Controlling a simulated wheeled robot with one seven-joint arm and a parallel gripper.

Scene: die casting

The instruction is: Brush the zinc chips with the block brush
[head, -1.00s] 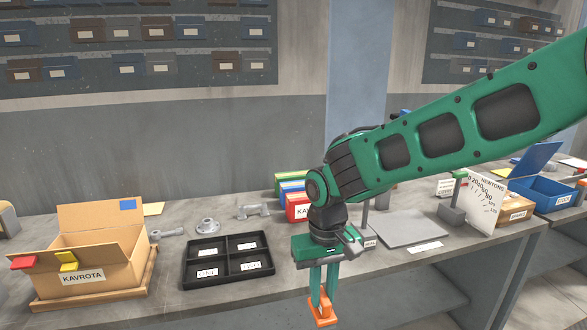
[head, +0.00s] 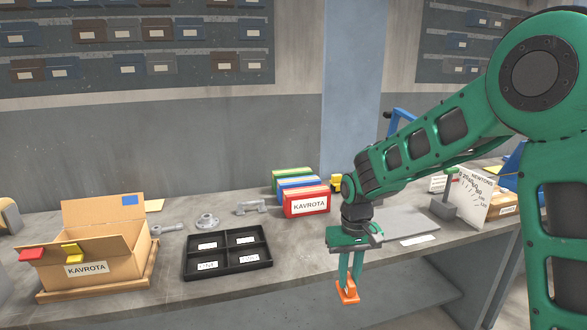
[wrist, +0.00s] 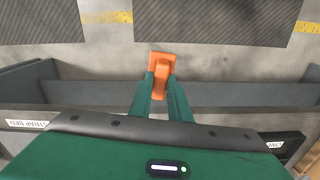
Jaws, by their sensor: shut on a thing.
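My gripper (head: 350,282) is shut on an orange block (head: 347,296), which looks like the block brush. It hangs below the fingers in front of the bench edge, apart from any surface that I can make out. In the wrist view the orange block (wrist: 160,64) sits between the green fingertips, over the floor. Its bristles are not visible. I cannot make out any zinc chips in either view.
The grey bench (head: 300,262) holds a black four-part tray (head: 228,267), an open KAVROTA carton (head: 105,262), metal castings (head: 207,222) and coloured binders (head: 305,200). A grey plate (head: 408,222) and a NEWTONS gauge (head: 474,196) stand right. Dark mats (wrist: 205,25) lie on the floor.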

